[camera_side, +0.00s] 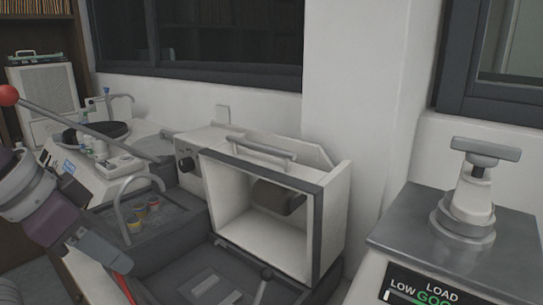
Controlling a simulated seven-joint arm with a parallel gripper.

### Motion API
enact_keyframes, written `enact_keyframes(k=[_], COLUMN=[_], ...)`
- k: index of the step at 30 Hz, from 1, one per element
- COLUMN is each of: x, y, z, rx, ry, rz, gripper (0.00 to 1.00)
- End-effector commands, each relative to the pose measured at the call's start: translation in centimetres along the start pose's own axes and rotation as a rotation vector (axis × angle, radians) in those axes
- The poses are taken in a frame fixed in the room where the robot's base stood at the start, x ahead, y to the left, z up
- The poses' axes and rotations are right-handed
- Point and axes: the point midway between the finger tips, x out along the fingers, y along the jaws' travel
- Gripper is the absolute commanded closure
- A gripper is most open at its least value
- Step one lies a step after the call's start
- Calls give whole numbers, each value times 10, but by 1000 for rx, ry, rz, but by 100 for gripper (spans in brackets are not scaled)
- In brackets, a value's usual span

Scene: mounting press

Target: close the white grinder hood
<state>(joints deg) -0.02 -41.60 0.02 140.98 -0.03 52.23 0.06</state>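The white grinder hood (334,205) stands in the middle of the side view as a box with a dark frame around its front. Its front shows an opening into a pale interior, with a dark rounded part inside. A grey bar handle (262,148) runs along its top. Whether a clear panel fills the frame, I cannot tell. My gripper (122,284) is at the lower left, pointing down, apart from the hood and to its left. A red part shows near its tip. Its fingertips are unclear near the bottom edge, so its opening cannot be made out.
A basin (175,222) with small coloured cups and a curved tap lies left of the hood. A lever with a red ball (9,95) slants across the upper left. A press (465,215) with a T-handle and a lit display stands at the right. A wall is behind.

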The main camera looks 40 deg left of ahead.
Motion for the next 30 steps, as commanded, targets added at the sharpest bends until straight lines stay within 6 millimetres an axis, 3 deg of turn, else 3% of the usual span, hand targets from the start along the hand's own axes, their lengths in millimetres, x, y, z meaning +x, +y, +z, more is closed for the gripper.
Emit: enact_keyframes(k=[1, 2, 4, 6, 9, 13, 17, 22, 30], x=[-7, -13, -29, -40, -46, -42, -37, -24, 33], y=[0, 0, -1, -3, -6, -9, -10, -10, -10], z=[-22, -40, -97, -160, -238, -306, -336, -343, -349], rx=[-2, -2, -4, -6, -6, -3, -1, 0, 1], ry=[7, 13, 28, 47, 74, 103, 118, 120, 119], rz=[1, 2, 3, 4, 3, 1, 0, 0, 0], gripper=[81, 87, 100, 100, 100, 100, 100, 100, 100])
